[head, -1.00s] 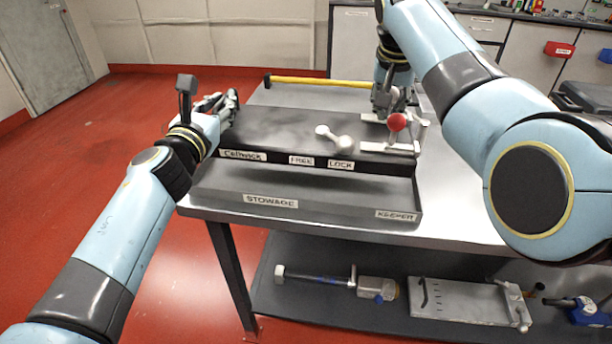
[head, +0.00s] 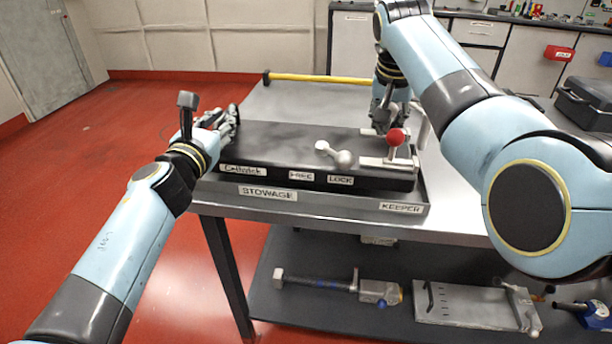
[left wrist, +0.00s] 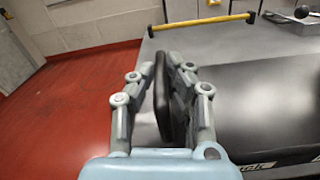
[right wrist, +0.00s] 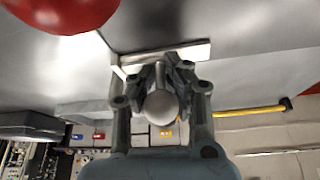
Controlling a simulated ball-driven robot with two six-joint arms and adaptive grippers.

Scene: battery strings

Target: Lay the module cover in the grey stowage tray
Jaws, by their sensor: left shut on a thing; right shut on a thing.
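The module cover (head: 285,145) is a dark, flat, wide panel with "FREE" and "LOCK" labels along its front edge. It appears level over the grey stowage tray (head: 325,201), whose labelled front wall shows just below it. The cover hides the tray's inside, so I cannot tell whether it rests on the bottom. My left gripper (head: 228,122) is shut on a dark upright grip (left wrist: 163,98) at the cover's left end. My right gripper (head: 386,118) is shut on a round-ended metal grip (right wrist: 160,105) at the right end, beside a red-knobbed lever (head: 396,140).
A pale round-ended lever (head: 335,155) sits on the cover. A yellow bar (head: 320,78) lies along the table's back edge. The metal table (head: 290,102) is clear behind the cover. Tools lie on the shelf (head: 300,315) below.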

